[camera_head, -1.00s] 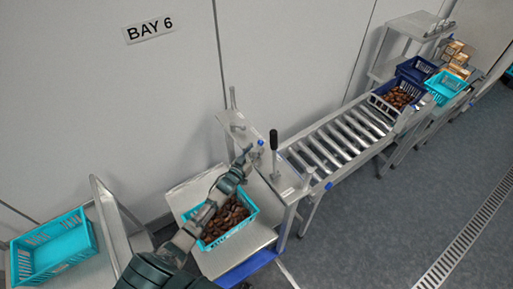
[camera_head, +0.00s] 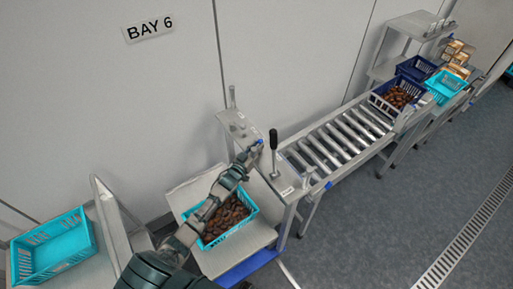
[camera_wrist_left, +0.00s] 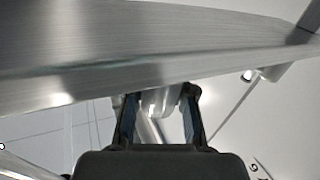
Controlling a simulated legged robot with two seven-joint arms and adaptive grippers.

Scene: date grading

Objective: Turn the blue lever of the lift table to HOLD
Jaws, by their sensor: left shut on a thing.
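The blue lever (camera_head: 260,142) of the lift table shows as a small blue tip at the frame's upper edge, beside an upright black-handled lever (camera_head: 274,139). My left gripper (camera_head: 249,154) reaches up to it from the lower left and is shut on it. In the left wrist view the two fingers (camera_wrist_left: 160,112) stand on either side of a pale metal cylindrical part (camera_wrist_left: 158,101). The lever's setting and any HOLD mark are too small to read. The lift table (camera_head: 250,240) carries a turquoise crate (camera_head: 225,236) of dates, partly hidden by my arm. My right gripper is not in view.
A roller conveyor (camera_head: 335,140) runs to the upper right, with a crate of dates (camera_head: 397,97) at its far end. An empty turquoise crate (camera_head: 55,250) stands at left. A metal post (camera_head: 232,97) rises near the lever.

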